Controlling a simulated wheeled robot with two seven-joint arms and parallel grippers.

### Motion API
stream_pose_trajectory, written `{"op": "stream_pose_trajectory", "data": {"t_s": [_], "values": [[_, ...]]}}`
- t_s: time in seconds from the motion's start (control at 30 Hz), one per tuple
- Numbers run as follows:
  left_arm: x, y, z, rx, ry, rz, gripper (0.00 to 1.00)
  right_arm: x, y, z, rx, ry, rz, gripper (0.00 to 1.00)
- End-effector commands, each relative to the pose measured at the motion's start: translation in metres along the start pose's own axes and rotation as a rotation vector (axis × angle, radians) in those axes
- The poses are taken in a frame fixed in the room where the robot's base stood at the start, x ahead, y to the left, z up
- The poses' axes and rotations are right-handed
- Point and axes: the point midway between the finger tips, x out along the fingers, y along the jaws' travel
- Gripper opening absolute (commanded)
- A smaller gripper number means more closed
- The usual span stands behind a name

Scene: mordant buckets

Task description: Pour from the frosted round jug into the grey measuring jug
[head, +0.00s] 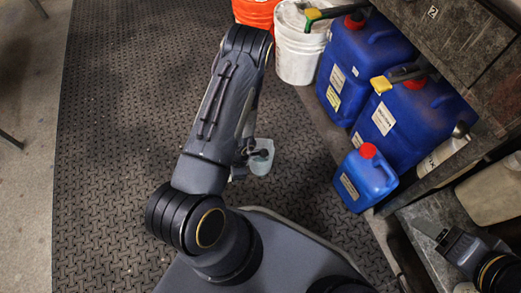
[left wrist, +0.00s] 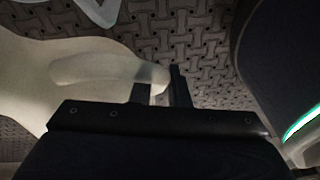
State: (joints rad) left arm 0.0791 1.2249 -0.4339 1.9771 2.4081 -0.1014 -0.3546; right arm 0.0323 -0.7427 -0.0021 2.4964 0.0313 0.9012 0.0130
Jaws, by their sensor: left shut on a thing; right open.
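In the left wrist view my left gripper (left wrist: 163,92) is shut on the handle of a pale, cloudy jug (left wrist: 90,75), which looks like the frosted round jug. Its mouth and contents are not visible. A pale grey looped edge (left wrist: 98,12) at the top of that view may belong to the measuring jug. In the head view a small blue-grey open vessel (head: 262,158), apparently the grey measuring jug, shows beside my left forearm, which hides most of the left gripper and held jug. My right gripper (head: 435,233) is open and empty at lower right.
Blue canisters (head: 400,120), a small red-capped blue bottle (head: 365,180), a white bucket (head: 299,45) and an orange bucket (head: 256,12) line the right and back. A cream container (head: 490,190) is near my right arm. The dark mat (head: 110,130) is clear at left.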

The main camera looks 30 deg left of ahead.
Motion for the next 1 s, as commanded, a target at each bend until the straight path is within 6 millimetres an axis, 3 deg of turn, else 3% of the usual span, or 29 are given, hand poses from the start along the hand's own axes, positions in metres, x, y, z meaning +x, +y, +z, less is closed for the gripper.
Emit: {"op": "stream_pose_trajectory", "data": {"t_s": [1.0], "values": [[0.011,0.002,-0.001,-0.01,0.112,-0.013,0.0,0.009,0.004,0.005,0.0,0.0,0.0,0.7]]}}
